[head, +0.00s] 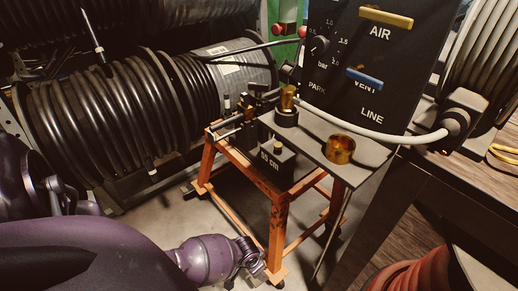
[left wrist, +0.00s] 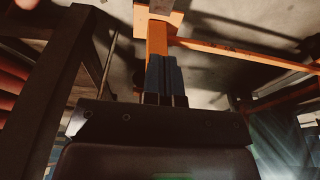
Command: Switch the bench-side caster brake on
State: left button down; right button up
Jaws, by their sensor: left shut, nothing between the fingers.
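The orange stand (head: 279,215) is at the centre of the head view, on small dark casters. One caster (head: 281,284) is partly visible under the near leg's foot, at the bottom of the picture. Its brake lever cannot be made out. My left gripper (head: 262,273) is low beside that foot, at its left; whether it touches cannot be told. In the left wrist view its dark blue fingers (left wrist: 166,75) are together and empty, in front of the orange leg (left wrist: 157,42). The pale foot plate (left wrist: 172,20) is beyond the fingertips. My right gripper is in neither view.
A dark bench (head: 445,175) stands close at the stand's right. A black control panel (head: 358,75) and brass fittings (head: 341,149) sit above it. A large black hose reel (head: 110,115) is behind at left. Orange lower rails (head: 232,217) run near the floor. Bare floor (head: 170,220) lies left.

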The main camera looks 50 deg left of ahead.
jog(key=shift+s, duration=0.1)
pick_arm(q)
jog(key=shift+s, duration=0.1)
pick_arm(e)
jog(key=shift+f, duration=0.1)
pick_arm(q)
jog(key=b, duration=0.7)
send_over(257, 281)
jog(key=f, duration=1.1)
jog(key=shift+s+f, duration=0.35)
jog(key=shift+f, duration=0.05)
jog(key=shift+f+b, duration=0.45)
jog(key=shift+f, duration=0.5)
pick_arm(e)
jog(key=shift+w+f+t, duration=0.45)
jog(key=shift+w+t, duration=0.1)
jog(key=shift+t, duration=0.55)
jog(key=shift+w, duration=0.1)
